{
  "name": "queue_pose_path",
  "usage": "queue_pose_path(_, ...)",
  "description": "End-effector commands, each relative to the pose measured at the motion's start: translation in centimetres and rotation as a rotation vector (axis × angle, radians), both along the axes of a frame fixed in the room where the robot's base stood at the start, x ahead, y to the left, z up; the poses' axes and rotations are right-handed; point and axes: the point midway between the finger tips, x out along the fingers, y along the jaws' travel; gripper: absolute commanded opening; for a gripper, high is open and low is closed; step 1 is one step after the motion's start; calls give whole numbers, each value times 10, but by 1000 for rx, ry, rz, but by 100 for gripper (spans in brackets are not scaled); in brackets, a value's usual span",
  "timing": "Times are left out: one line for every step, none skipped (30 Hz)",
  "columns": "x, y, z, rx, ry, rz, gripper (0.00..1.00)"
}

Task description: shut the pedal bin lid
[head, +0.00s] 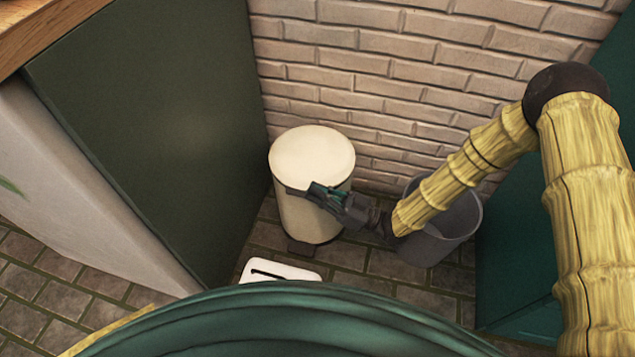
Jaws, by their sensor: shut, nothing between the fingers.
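The pedal bin (309,215) is a cream cylinder standing upright on the tiled floor near the brick wall. Its round cream lid (312,155) lies flat on top and looks shut. A dark pedal or base part (299,246) shows at its foot. My gripper (312,191) is in front of the bin's upper body, just below the lid's near edge, with its fingers pointing left. It is shut and holds nothing. I cannot tell whether it touches the bin. The gripper hides part of the bin's front.
A grey open bin (460,222) stands to the right, partly behind my arm. A dark green cabinet side (150,120) closes off the left, and a teal panel (520,240) the right. A white slotted object (280,272) lies low in front. The brick wall (370,70) is behind.

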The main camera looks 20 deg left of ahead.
Motion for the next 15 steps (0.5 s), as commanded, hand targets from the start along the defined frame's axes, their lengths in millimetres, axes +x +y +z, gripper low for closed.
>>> queue_pose_path(0,-1,-5,0,1,-3,0)
queue_pose_path(0,-2,-7,-1,1,-4,0)
queue_pose_path(0,-2,-9,0,2,-5,0)
queue_pose_path(0,-3,-11,0,2,-6,0)
queue_pose_path(0,-3,-12,0,2,-6,0)
queue_pose_path(0,-3,-13,-1,2,-7,0)
queue_pose_path(0,-4,-14,-1,2,-7,0)
queue_pose_path(0,-4,-15,-1,3,-8,0)
queue_pose_path(0,-4,-15,-2,2,-7,0)
queue_pose_path(0,-4,-16,-3,3,-7,0)
queue_pose_path(0,-4,-16,-3,4,-8,0)
queue_pose_path(0,-4,-17,-4,3,-8,0)
queue_pose_path(-1,-4,-17,-5,4,-7,0)
queue_pose_path(-1,-4,-18,-5,4,-7,0)
queue_pose_path(-1,-4,-18,-6,4,-7,0)
